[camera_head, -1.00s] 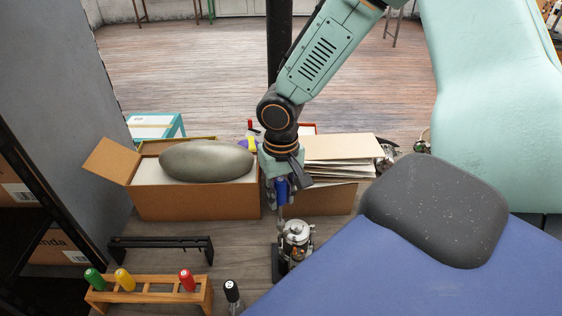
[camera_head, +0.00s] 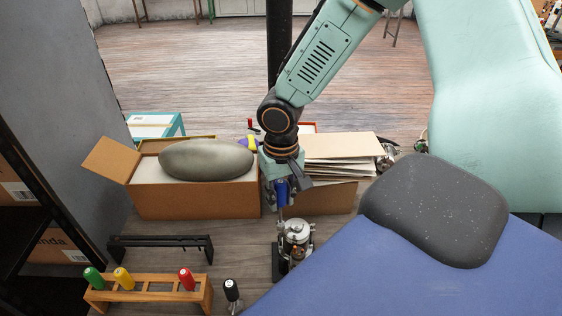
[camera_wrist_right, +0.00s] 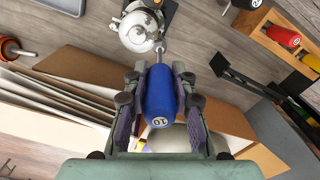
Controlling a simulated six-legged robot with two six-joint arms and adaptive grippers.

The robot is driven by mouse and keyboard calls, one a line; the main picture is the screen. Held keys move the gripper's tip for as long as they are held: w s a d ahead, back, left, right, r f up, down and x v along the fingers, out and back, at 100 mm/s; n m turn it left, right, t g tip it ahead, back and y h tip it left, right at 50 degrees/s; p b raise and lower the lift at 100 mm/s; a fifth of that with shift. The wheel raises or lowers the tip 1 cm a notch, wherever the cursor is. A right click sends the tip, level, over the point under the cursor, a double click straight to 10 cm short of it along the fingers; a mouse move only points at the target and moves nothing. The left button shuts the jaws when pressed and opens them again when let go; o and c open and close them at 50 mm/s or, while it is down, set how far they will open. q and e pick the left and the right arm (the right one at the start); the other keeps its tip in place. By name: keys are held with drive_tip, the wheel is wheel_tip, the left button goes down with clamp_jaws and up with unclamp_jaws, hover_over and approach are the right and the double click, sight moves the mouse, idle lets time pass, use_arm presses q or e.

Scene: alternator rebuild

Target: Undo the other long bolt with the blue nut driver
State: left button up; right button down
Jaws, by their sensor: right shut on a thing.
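My right gripper (camera_head: 281,190) is shut on the blue nut driver (camera_head: 281,196). In the right wrist view, the blue handle (camera_wrist_right: 160,95), marked 10, sits between the two fingers of the right gripper (camera_wrist_right: 160,88). Its shaft points at the edge of the alternator (camera_wrist_right: 139,32). In the head view, the alternator (camera_head: 295,236) stands in a dark fixture, just below the driver. The driver's tip is close to the alternator's side. I cannot tell whether it is seated on a bolt head. The long bolt itself is not clear in either view. My left gripper is not in view.
A wooden rack (camera_head: 150,296) holds green, yellow and red drivers at the lower left. A black rail stand (camera_head: 160,246) lies behind. Open cardboard boxes (camera_head: 195,201) stand close behind my right gripper.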

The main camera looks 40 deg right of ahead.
drive_tip(key=n+p, duration=0.2)
drive_tip(key=shift+r+n, duration=0.2)
drive_tip(key=shift+n, duration=0.1)
drive_tip(key=n, duration=0.3)
drive_tip(key=shift+d+f, duration=0.1)
drive_tip(key=shift+f, duration=0.1)
drive_tip(key=n, duration=0.3)
drive_tip(key=shift+n, duration=0.3)
drive_tip(key=n, duration=0.6)
drive_tip(key=shift+w+d+n, duration=0.1)
drive_tip(key=shift+n, duration=1.3)
drive_tip(key=shift+n, duration=0.6)
drive_tip(key=n, duration=0.4)
drive_tip(key=shift+w+n, duration=0.1)
drive_tip(key=shift+n, duration=1.1)
